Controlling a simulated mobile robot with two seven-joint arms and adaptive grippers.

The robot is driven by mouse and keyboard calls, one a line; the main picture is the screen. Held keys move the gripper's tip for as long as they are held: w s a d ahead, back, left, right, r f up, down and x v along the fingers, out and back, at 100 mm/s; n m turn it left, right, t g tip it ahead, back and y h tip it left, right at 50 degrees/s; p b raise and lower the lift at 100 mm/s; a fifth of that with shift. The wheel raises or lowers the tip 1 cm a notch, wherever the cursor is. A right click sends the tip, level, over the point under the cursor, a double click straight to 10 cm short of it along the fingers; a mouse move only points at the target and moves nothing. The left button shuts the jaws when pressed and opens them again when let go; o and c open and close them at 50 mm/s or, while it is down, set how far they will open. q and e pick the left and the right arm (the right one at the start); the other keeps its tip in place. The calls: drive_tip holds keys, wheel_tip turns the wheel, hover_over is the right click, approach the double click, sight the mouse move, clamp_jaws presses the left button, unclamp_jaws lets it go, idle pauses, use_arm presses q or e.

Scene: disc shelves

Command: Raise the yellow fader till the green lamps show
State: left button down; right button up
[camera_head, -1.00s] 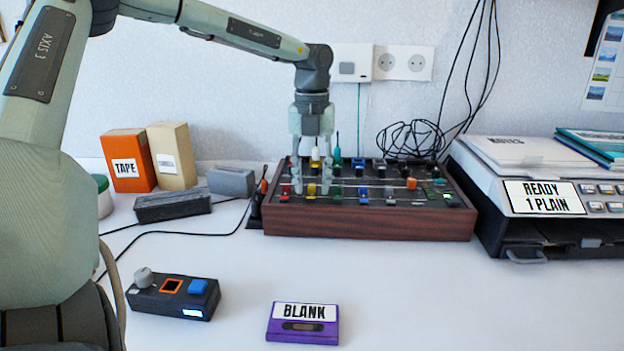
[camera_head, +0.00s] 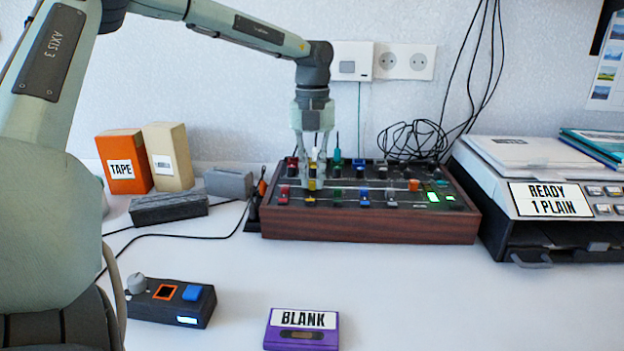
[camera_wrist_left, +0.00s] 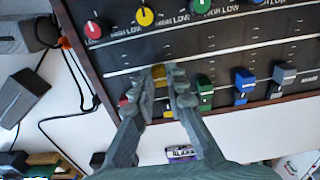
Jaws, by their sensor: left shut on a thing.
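The mixer (camera_head: 370,228) is a dark panel in a wooden case at the back of the table. My left gripper (camera_head: 313,186) reaches down onto its left part, with its fingers closed on the yellow fader (camera_head: 312,184). In the left wrist view the yellow fader (camera_wrist_left: 158,73) shows between the fingertips (camera_wrist_left: 164,86), partly hidden by them. Bright green lamps (camera_head: 433,197) glow at the right of the panel. A red fader (camera_head: 283,194) is to the left of the yellow one; green (camera_wrist_left: 204,92) and blue (camera_wrist_left: 243,85) faders are to its right.
A purple BLANK cassette (camera_head: 301,338) and a small control box (camera_head: 172,306) lie in front on the white table. TAPE (camera_head: 122,162) and cream (camera_head: 168,156) boxes stand back left. A printer-like machine (camera_head: 540,240) stands right.

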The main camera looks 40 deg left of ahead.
sight(313, 180)
use_arm(q)
drive_tip(key=c, duration=1.5)
unclamp_jaws()
drive_tip(key=shift+c, duration=0.2)
wheel_tip(313, 180, up, 12)
